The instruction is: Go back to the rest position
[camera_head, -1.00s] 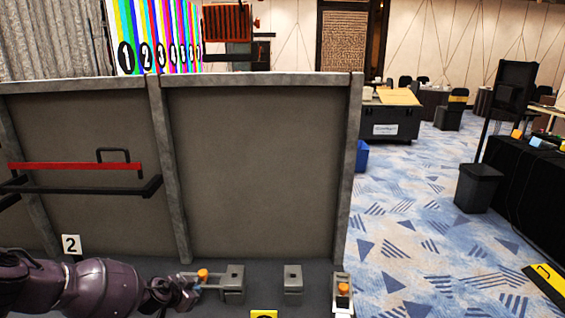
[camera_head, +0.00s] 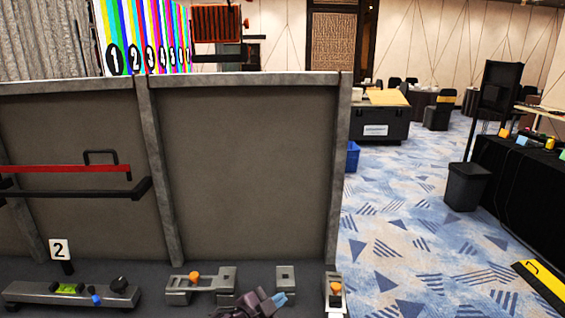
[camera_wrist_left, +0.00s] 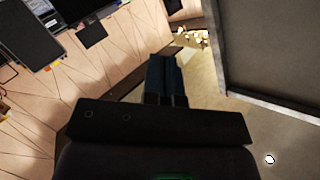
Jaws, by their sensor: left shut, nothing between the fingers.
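My left gripper (camera_head: 277,300) shows at the bottom of the head view, with dark purple links and blue fingertips. It is shut and empty, in front of the fixtures at the foot of the grey panel. In the left wrist view its dark blue fingers (camera_wrist_left: 165,82) lie side by side with nothing held. Most of my left arm is below the head view. My right gripper is not in view.
A framed grey panel (camera_head: 245,180) stands in front. At its foot are a grey rail (camera_head: 35,293), a fixture with an orange knob (camera_head: 193,277) and a small block (camera_head: 286,278). Patterned carpet (camera_head: 400,240), a black bin (camera_head: 466,187) and a black-draped table (camera_head: 525,190) are right.

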